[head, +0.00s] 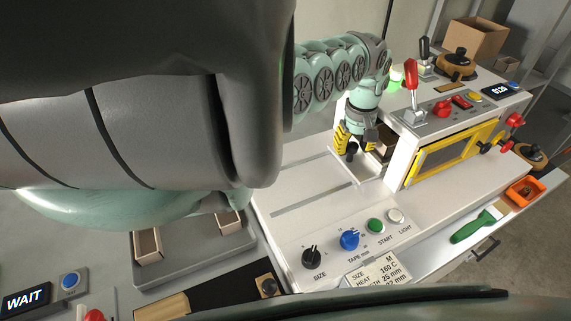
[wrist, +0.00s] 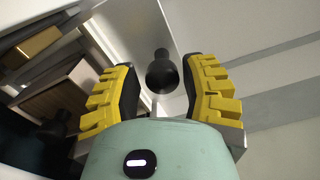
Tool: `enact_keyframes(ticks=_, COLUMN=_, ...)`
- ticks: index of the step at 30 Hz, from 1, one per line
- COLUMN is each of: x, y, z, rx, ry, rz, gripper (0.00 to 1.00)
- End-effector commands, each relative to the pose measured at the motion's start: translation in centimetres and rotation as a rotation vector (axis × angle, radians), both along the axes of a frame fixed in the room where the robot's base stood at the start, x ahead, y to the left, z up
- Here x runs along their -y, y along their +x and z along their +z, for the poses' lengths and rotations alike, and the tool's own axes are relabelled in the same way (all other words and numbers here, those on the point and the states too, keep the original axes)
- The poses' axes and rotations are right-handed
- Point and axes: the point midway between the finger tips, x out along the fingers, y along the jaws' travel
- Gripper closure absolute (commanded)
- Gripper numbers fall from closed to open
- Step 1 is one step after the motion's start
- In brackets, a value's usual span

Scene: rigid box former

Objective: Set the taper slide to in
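A black ball-shaped knob (wrist: 162,74) on a short dark stem stands over a pale metal plate in the wrist view. It appears to be the handle of the taper slide; I see no label on it. My gripper (wrist: 160,82) has its yellow fingers with dark pads on either side of the knob, with a visible gap on both sides, so it is open. In the head view my gripper (head: 348,141) is at the left front of the white machine (head: 405,155), pointing down. There the knob is largely hidden by the fingers. The slide's in and out ends cannot be read.
A yellow-framed window (head: 457,152) and a red-handled lever (head: 411,100) are right of my gripper. Dials and buttons, including a blue dial (head: 349,240), are on the front panel. A brown block (wrist: 55,92) and another dark knob (wrist: 60,124) lie left in the wrist view.

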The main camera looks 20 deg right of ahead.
Motion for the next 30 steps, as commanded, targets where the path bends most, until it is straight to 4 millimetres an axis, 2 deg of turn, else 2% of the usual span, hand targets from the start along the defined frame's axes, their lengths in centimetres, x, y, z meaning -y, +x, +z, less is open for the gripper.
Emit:
enact_keyframes(ticks=1, x=0.0, y=0.0, z=0.0, rx=0.000, ry=0.000, rz=-0.001, gripper=0.51)
enact_keyframes(ticks=5, x=0.0, y=0.0, z=0.1, rx=0.001, ry=0.000, rz=-0.001, gripper=0.38)
enact_keyframes(ticks=20, x=-0.3, y=0.1, z=0.4, rx=0.000, ry=0.002, rz=0.002, gripper=0.38)
enact_keyframes(ticks=30, x=-2.9, y=-0.1, z=0.9, rx=-0.003, ry=0.007, rz=0.003, gripper=0.38)
